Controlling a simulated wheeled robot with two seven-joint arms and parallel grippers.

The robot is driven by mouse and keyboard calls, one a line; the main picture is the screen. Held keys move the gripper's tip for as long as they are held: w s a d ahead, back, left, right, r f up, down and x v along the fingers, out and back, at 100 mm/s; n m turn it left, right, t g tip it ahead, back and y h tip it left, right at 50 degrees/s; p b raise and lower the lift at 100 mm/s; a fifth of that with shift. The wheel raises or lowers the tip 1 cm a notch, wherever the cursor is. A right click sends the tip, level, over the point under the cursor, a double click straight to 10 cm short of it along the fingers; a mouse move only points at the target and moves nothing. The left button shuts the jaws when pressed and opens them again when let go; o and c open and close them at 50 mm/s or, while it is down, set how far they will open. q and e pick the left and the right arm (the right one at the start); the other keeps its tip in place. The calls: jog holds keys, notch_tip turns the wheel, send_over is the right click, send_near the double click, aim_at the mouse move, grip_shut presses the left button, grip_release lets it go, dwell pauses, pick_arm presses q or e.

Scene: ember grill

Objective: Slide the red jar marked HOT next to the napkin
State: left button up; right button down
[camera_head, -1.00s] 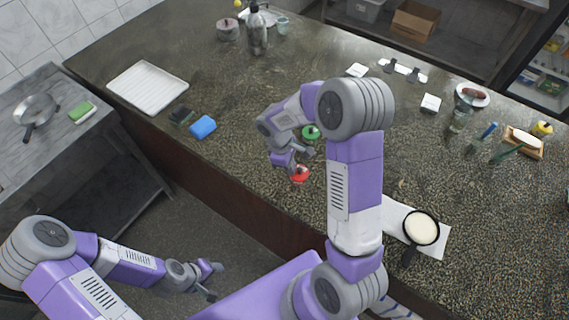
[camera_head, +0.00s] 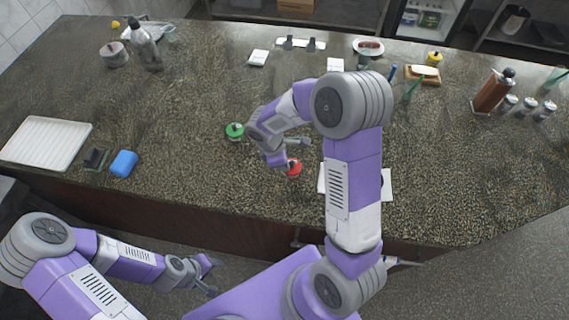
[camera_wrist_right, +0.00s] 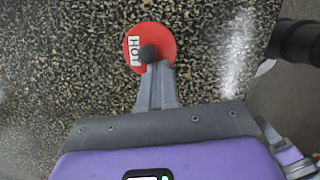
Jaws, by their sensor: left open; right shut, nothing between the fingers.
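The red jar marked HOT (camera_head: 294,168) stands on the speckled counter, partly covered by my right gripper (camera_head: 288,159) in the head view. The right wrist view shows its round red lid (camera_wrist_right: 134,58), with a white HOT label and dark knob. My right gripper (camera_wrist_right: 154,66) is shut and empty, its fingertips against or just beside the knob; contact is unclear. A white cloth, apparently the napkin (camera_head: 387,186), lies just right of the jar, largely hidden behind my right arm. My left gripper (camera_head: 212,276) is open and empty, off the counter's front side.
A green-lidded jar (camera_head: 235,131) stands left of the red one. A blue sponge (camera_head: 123,163) and white tray (camera_head: 45,143) are further left. Bottles and shakers (camera_head: 510,103) stand at the right. Counter between the green jar and sponge is clear.

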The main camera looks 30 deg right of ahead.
jog(key=shift+s+f, duration=0.1)
jog(key=shift+a, duration=0.2)
jog(key=a, duration=0.1)
jog(key=w+a, duration=0.1)
jog(key=w+a+r, duration=0.1)
jog(key=shift+a, duration=0.3)
jog(key=v, duration=0.9)
jog(key=shift+p, duration=0.35)
jog(key=shift+r, duration=0.1)
